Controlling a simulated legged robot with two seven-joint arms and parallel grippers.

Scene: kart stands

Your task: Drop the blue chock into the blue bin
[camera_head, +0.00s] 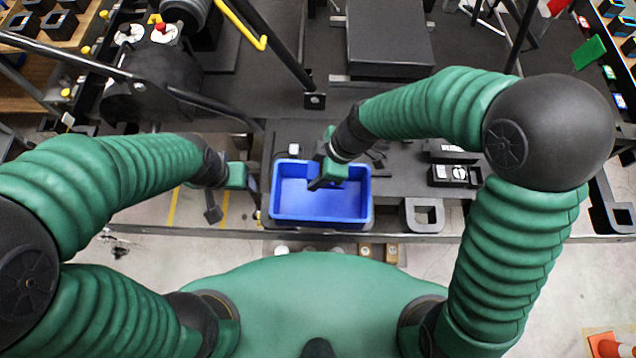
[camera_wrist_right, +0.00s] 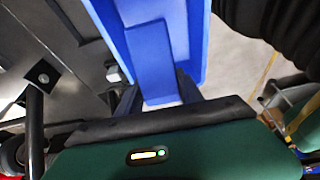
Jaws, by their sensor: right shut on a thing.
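The blue bin (camera_head: 290,208) sits on the dark work surface in front of me, open side up. My right gripper (camera_head: 318,182) reaches over the bin from its far side, fingers pointing down. In the right wrist view the gripper (camera_wrist_right: 158,92) is shut on the blue chock (camera_wrist_right: 150,52), with a dark finger on each side. The bin's blue wall (camera_wrist_right: 199,40) shows behind and beside the chock there. In the head view the chock is hard to tell from the bin. My left gripper (camera_head: 248,184) is left of the bin, its fingers partly hidden.
A dark square frame (camera_head: 423,215) lies right of the bin. Black boxes (camera_head: 454,174) stand farther right. A black padded seat (camera_head: 390,35) and a yellow-handled bar (camera_head: 250,28) are at the back.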

